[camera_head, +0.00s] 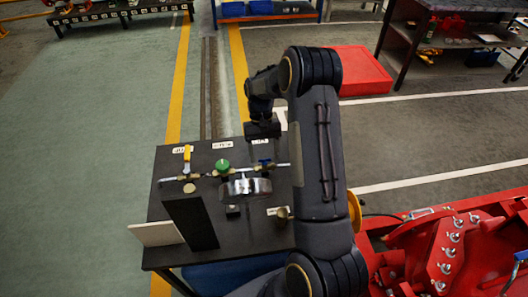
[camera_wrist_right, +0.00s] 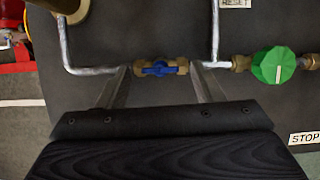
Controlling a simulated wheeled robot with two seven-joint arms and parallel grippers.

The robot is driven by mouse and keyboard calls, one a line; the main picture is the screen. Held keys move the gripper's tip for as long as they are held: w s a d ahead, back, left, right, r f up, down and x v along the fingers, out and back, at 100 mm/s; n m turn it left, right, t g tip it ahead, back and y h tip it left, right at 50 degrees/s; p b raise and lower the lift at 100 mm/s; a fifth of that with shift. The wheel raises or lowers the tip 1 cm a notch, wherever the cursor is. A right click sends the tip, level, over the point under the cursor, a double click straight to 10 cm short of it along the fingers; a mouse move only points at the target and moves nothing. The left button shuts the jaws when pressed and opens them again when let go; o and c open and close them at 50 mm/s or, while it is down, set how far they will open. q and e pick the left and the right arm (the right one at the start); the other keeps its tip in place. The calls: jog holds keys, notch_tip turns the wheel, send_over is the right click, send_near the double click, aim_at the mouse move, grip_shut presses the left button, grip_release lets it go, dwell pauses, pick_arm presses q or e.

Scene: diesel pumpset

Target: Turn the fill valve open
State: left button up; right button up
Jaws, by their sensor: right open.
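A small valve with a blue handle (camera_wrist_right: 160,68) sits on a brass body in a metal pipe on the dark panel; the blue handle lies along the pipe. It also shows at the right of the panel in the head view (camera_head: 264,161). My right gripper (camera_wrist_right: 161,82) is open, with one finger on each side of the blue-handled valve and nothing held. In the head view the right gripper (camera_head: 265,148) is above the panel's right part, partly hidden by my arm. I cannot read which label names the fill valve. My left gripper is out of view.
A green knob (camera_head: 223,166) and a yellow-levered valve (camera_head: 187,154) share the dark panel (camera_head: 160,200). A round metal part (camera_head: 245,187) and a dark upright block (camera_head: 190,222) stand nearer. Red machinery (camera_head: 440,255) is at right; a red box (camera_head: 360,72) lies behind.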

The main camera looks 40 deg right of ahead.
jog(key=v, duration=0.8)
jog(key=shift+b, duration=0.45)
jog(key=shift+s+f, duration=0.1)
jog(key=shift+f, duration=0.05)
